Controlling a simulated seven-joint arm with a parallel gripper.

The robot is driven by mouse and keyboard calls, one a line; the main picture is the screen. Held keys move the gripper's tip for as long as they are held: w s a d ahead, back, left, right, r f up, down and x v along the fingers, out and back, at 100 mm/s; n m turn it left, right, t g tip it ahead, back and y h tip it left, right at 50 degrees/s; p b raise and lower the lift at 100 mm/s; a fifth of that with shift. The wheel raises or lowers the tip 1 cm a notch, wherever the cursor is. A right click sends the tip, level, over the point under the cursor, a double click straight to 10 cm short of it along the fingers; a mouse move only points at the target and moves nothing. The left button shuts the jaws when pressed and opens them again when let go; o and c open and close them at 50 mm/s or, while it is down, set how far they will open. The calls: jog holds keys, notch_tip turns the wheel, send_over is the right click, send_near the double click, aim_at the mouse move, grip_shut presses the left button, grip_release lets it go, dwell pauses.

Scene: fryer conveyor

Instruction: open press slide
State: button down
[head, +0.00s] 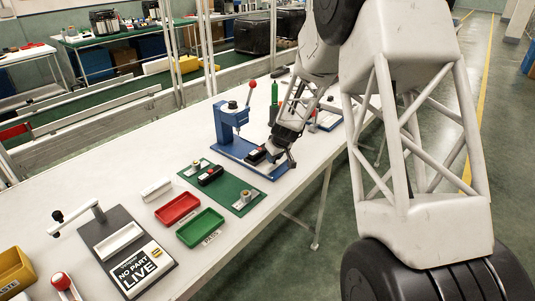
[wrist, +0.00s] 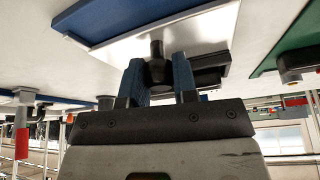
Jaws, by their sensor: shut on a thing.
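The blue press (head: 230,118) stands on a blue base plate (head: 222,148) on the white bench, its red-knobbed lever raised. A black block (head: 255,156) sits on the slide at the plate's front. In the wrist view the slide shows as a silver plate (wrist: 120,50) against the blue base, with a black knob (wrist: 156,60) on it. My gripper (head: 276,157) is at the front of the press. Its two blue fingers (wrist: 158,78) are shut around the black knob in the wrist view. The fingers partly hide the knob and the black block behind it.
A green board (head: 222,186) with small parts lies left of the press. Nearer are a red tray (head: 177,209), a green tray (head: 200,228) and a dark fixture marked "NO PART LIVE" (head: 140,270). A green bottle (head: 274,100) stands behind my gripper.

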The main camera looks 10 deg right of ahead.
jog(key=shift+s+d, duration=0.3)
jog(key=shift+d, duration=0.05)
jog(key=c, duration=0.9)
grip_release()
jog(key=shift+r, duration=0.1)
jog(key=v, duration=0.7)
jog(key=shift+d+r, duration=0.1)
jog(key=shift+r, duration=0.2)
jog(key=shift+s+r, duration=0.1)
jog(key=shift+s, duration=0.05)
